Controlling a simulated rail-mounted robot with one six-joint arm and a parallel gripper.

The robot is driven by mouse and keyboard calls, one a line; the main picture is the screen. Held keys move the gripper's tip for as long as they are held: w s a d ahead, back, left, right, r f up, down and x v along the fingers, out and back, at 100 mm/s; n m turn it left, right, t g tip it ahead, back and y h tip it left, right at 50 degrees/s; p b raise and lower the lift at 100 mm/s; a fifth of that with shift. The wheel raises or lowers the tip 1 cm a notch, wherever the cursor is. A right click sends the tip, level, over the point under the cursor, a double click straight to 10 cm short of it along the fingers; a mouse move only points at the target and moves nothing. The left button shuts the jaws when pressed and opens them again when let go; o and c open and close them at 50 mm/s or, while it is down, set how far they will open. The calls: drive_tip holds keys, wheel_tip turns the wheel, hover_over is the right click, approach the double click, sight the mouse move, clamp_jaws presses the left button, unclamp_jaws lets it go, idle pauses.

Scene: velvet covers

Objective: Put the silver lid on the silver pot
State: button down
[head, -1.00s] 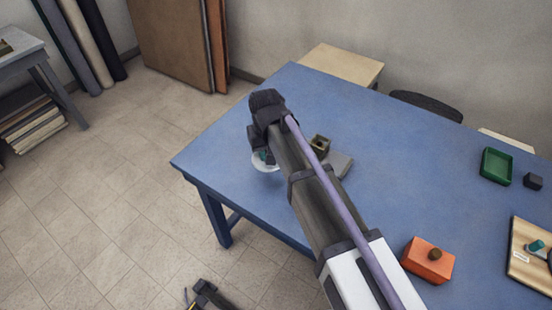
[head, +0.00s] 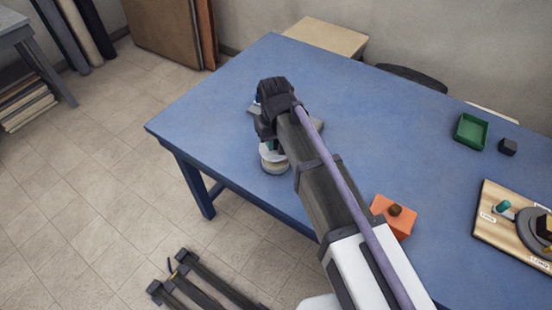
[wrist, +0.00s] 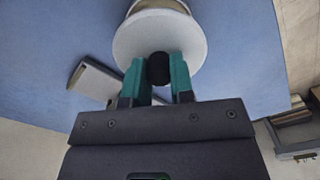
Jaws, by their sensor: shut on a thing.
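The silver lid (wrist: 160,35) is a pale round disc with a black knob, seen in the wrist view. My gripper (wrist: 158,72) is shut on that knob, one teal finger on each side. In the head view my gripper (head: 271,144) is at the table's left front part, with the lid (head: 268,154) under it. The silver pot (head: 275,167) shows as a short round body just below the lid. Its rounded body also shows past the lid in the wrist view (wrist: 160,5). I cannot tell whether the lid touches the pot or hangs just above it.
An orange box (head: 392,216) with a brown knob stands right of my arm. A green tray (head: 470,131), a dark cube (head: 508,146) and a wooden board (head: 490,230) are farther right.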

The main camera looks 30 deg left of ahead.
sight(275, 151)
drive_tip(key=shift+d+f+b, duration=0.1)
drive_tip(key=shift+f+b, duration=2)
drive_tip(key=shift+b, duration=0.05)
drive_tip(key=c, duration=1)
unclamp_jaws()
wheel_tip(275, 151, up, 13)
drive_tip(key=p, duration=1.3)
drive_tip(key=shift+r, duration=0.1)
